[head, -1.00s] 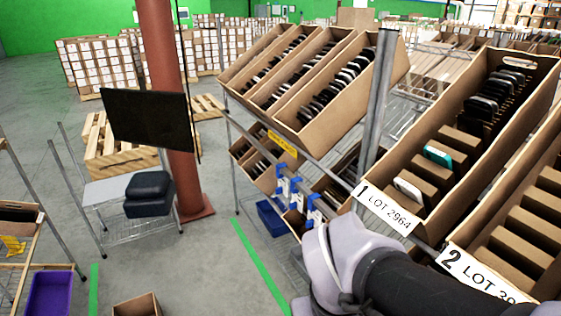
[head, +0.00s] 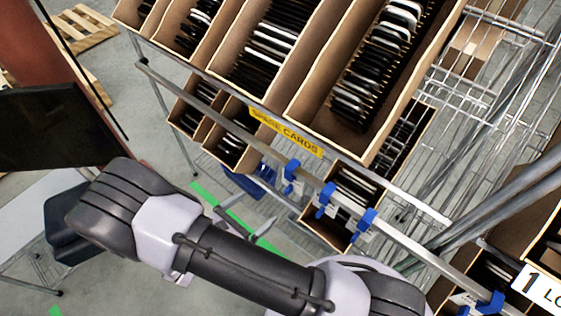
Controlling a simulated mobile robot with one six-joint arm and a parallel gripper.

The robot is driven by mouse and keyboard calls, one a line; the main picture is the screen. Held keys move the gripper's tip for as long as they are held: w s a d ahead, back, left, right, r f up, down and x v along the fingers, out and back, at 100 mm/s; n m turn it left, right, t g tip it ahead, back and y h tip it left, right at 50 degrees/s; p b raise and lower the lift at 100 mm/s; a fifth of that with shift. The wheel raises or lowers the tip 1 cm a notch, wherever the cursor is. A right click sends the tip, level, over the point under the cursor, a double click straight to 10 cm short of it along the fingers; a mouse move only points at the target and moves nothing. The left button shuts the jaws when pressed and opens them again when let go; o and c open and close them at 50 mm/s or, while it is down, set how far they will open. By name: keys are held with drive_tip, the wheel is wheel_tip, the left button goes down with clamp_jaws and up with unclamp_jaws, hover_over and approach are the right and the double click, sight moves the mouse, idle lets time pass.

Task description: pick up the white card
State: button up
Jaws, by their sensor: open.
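Rows of thin cards stand tilted in open cartons on the upper rack. Several are pale or white, such as a white card (head: 401,13) in the large right carton (head: 307,119) and other pale cards (head: 277,30) in the carton to its left. I cannot tell which one the task means. My arm reaches across the lower part of the view, and my gripper (head: 259,207) shows only as two grey fingers beyond the forearm. The fingers are apart with nothing seen between them, and they are below and clear of the upper cartons.
A yellow "SPARE CARDS" label (head: 286,131) sits on the rack front. Blue clips (head: 326,199) line a rail above smaller cartons (head: 341,215). A carton labelled 1 (head: 541,289) is cut off at right. A dark panel (head: 50,128) stands at left.

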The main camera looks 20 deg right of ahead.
sight(285, 192)
drive_tip(key=b+x, duration=0.1)
drive_tip(key=x, duration=0.4)
drive_tip(key=s+b+x, duration=0.1)
drive_tip(key=x, duration=0.4)
drive_tip(key=b+x, duration=0.1)
drive_tip(key=x, duration=0.4)
drive_tip(key=shift+d+f+b, duration=0.4)
drive_tip(key=shift+d+f, duration=0.1)
drive_tip(key=shift+d, duration=0.15)
drive_tip(key=c, duration=1.8)
